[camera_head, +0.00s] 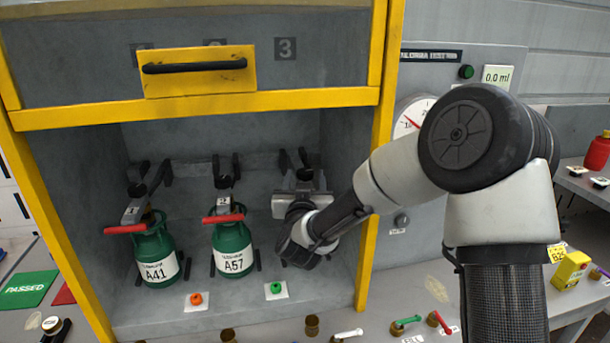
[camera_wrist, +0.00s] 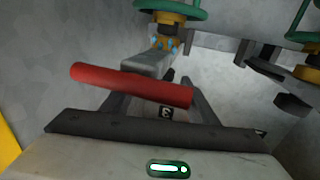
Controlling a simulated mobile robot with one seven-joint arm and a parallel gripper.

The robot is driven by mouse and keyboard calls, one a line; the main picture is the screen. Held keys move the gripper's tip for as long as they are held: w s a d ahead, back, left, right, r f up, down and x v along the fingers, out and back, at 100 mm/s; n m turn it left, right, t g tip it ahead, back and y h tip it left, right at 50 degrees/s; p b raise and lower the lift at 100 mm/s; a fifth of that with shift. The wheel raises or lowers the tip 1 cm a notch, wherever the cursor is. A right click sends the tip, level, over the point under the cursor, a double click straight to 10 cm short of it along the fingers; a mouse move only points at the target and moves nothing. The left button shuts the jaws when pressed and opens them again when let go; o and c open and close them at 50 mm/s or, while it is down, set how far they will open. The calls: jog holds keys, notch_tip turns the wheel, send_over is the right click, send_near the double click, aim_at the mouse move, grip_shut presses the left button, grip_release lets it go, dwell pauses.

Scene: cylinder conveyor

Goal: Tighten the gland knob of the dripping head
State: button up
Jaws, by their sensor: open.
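In the wrist view, the head marked 3 (camera_wrist: 167,114) has a red lever (camera_wrist: 130,84) lying across the space in front of my gripper (camera_wrist: 160,97). Beyond it is a brass-coloured fitting (camera_wrist: 172,20) below a green ring, with small blue spots beside it that look like drops. My gripper is open, its dark fingers on either side of the head; contact is unclear. In the head view, my gripper (camera_head: 302,183) is in the third bay, where my wrist hides most of what is there. Green cylinders A41 (camera_head: 152,253) and A57 (camera_head: 232,250) stand under the first two heads, each with a red lever.
The yellow-framed cabinet (camera_head: 371,200) encloses the bays closely, with a drawer (camera_head: 197,72) above. An orange knob (camera_head: 196,299) and a green knob (camera_head: 275,288) lie on its floor. A gauge (camera_head: 411,115) and a 0.0 ml display (camera_head: 496,77) are at the right.

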jog(key=shift+w, duration=0.9)
jog(key=shift+c, duration=0.4)
jog(key=c, duration=1)
jog(key=shift+a+m+h+b, duration=0.25)
jog(key=shift+m+h+b, duration=0.15)
jog(key=shift+h, duration=0.3)
jog(key=shift+a+m+h+b, duration=0.2)
jog(key=shift+m+h+b, duration=0.1)
jog(key=shift+m+h, duration=0.3)
jog(key=shift+m+g+h, duration=0.6)
jog(key=shift+m+h, duration=0.7)
jog(key=shift+h, duration=0.9)
jog(key=o, duration=1.1)
